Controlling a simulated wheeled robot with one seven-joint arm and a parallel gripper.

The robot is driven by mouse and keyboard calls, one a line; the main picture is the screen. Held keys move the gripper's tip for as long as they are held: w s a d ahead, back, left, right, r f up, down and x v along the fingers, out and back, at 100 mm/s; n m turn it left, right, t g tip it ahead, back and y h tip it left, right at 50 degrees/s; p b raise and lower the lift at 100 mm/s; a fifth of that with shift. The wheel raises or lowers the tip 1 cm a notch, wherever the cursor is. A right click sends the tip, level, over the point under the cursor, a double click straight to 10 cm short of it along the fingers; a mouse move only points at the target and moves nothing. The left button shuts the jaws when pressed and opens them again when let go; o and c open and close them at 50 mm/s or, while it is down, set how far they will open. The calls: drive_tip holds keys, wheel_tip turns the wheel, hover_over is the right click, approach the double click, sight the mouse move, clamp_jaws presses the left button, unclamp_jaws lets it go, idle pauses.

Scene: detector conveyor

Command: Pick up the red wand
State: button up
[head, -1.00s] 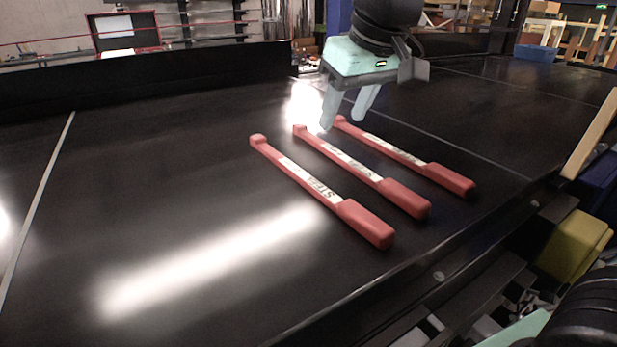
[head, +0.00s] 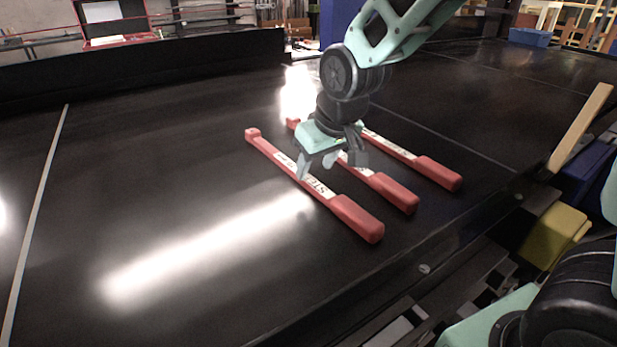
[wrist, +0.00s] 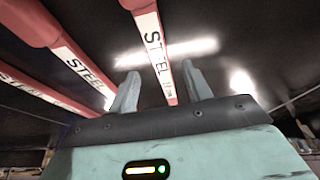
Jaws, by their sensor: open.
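Three red wands with white STEEL labels lie side by side on the black conveyor. The nearest, leftmost wand (head: 354,217) is below my gripper (head: 317,170) in the head view. The middle wand (head: 393,192) is partly hidden behind my gripper, and the far wand (head: 438,173) lies to the right. My gripper is open and empty, with its fingers pointing down close to the labelled part of the leftmost wand. In the wrist view one wand (wrist: 152,40) lies between the two fingertips (wrist: 160,84), and the other wands (wrist: 52,42) are to the left. Contact cannot be told.
The black conveyor (head: 150,190) is clear to the left of the wands. A dark wall (head: 140,65) runs along its back edge. A yellow block (head: 550,235) and a blue bin (head: 590,170) are beyond the right edge.

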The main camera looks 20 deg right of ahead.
sight(309, 179)
drive_tip(key=shift+p+x, duration=0.75)
drive_tip(key=shift+x, duration=1.35)
drive_tip(key=shift+c, duration=0.3)
clamp_jaws()
drive_tip(key=shift+w+r, duration=0.1)
drive_tip(key=shift+r, duration=0.1)
